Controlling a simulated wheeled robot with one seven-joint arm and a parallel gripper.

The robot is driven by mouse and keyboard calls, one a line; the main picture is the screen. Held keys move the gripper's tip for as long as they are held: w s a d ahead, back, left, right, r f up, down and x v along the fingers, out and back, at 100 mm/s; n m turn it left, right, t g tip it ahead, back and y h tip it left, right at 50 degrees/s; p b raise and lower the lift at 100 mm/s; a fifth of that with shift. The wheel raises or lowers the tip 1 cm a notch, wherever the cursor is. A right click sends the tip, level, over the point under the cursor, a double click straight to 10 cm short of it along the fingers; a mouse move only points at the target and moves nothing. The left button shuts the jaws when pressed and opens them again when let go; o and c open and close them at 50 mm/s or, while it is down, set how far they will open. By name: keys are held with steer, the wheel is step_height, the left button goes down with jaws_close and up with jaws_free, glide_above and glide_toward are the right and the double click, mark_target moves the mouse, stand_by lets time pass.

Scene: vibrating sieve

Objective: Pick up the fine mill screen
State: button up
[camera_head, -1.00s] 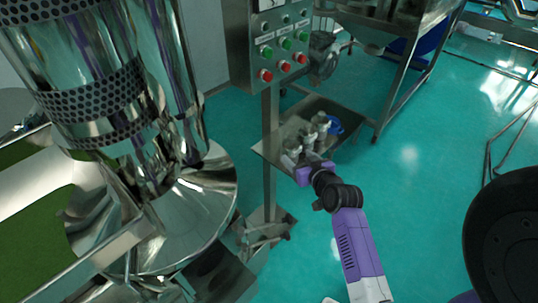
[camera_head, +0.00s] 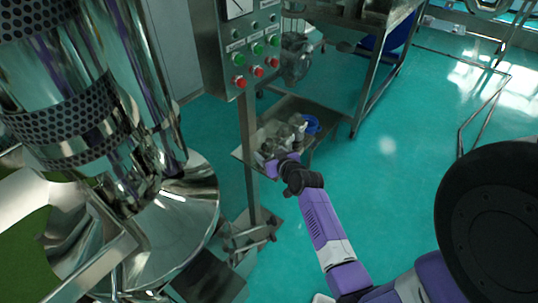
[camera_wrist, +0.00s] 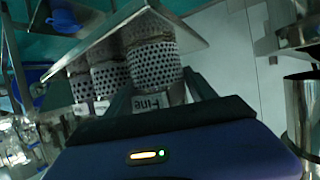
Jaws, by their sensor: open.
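The fine mill screen (camera_wrist: 155,65) is a perforated metal cylinder with a white label reading "Fine" in the wrist view. It stands at the right end of a row of similar screens on a metal tray (camera_head: 245,155). My gripper (camera_wrist: 160,85) is open, with one dark finger on each side of the labelled lower part of the fine screen. I cannot tell whether the fingers touch it. In the head view my purple gripper (camera_head: 283,165) is at the tray's near edge and partly hides the screens.
Other perforated screens (camera_wrist: 110,80) stand close beside the fine one. A blue object (camera_head: 311,124) lies at the tray's back. A control panel (camera_head: 240,50) on a post stands left of the tray, and a large shiny machine (camera_head: 90,100) fills the left.

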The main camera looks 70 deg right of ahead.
jaws_close()
steer(key=shift+r, duration=0.1)
